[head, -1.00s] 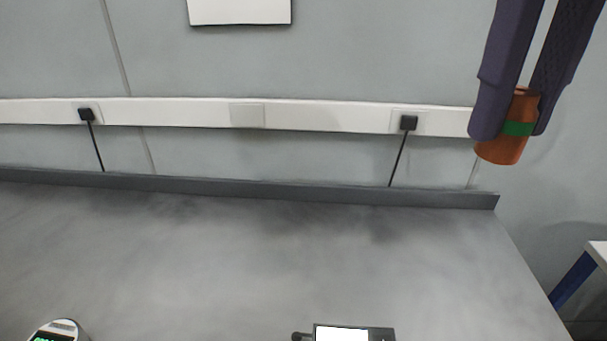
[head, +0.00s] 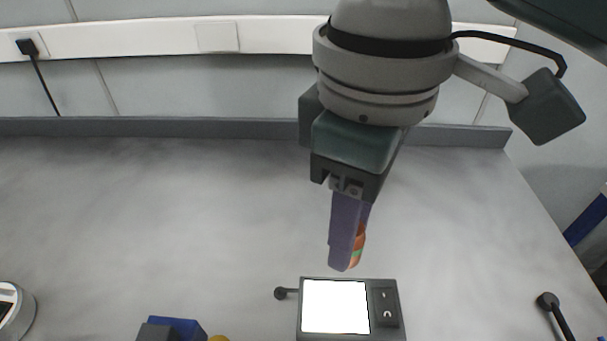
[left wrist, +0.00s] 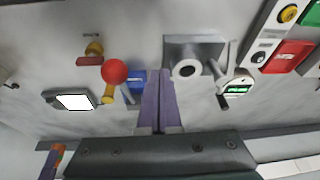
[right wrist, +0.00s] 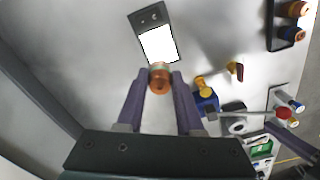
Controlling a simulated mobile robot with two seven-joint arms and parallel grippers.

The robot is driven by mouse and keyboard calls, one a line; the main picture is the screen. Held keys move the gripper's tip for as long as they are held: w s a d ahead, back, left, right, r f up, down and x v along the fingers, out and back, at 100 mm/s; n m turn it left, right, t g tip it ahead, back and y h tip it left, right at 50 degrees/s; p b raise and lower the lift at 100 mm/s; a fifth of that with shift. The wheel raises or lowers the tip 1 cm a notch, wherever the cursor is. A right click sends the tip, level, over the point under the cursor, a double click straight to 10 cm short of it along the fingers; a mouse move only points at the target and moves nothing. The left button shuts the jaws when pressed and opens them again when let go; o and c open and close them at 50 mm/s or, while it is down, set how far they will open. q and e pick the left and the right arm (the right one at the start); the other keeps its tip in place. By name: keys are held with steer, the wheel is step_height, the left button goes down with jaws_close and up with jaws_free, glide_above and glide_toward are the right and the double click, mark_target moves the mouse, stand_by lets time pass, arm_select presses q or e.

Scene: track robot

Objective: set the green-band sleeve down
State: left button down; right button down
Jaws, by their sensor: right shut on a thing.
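The green-band sleeve is an orange cylinder, mostly hidden behind a finger in the head view (head: 358,250). In the right wrist view the sleeve (right wrist: 160,82) sits between the two fingertips. My right gripper (head: 346,262) points down and is shut on it, over the grey table just behind a device with a white screen (head: 335,306). Whether the sleeve touches the table I cannot tell. My left gripper (left wrist: 158,88) shows only in its own wrist view, with its fingers close together and nothing visible between them.
A blue block (head: 182,326) stands left of the screen device, and a round white-and-grey thing (head: 14,308) lies at the left edge. A dark tray with orange pieces (right wrist: 290,34) shows in the right wrist view. The table's back left is clear.

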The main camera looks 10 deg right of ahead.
step_height(320, 180, down, 7)
steer(key=shift+f+b, duration=0.15)
steer(key=shift+b, duration=0.45)
steer(key=shift+w+f+b, duration=0.1)
steer(key=shift+f+b, duration=0.45)
steer(key=shift+f, duration=1.7)
steer(key=shift+f, duration=0.15)
steer(key=c, duration=0.5)
jaws_free()
steer(key=shift+c, duration=0.2)
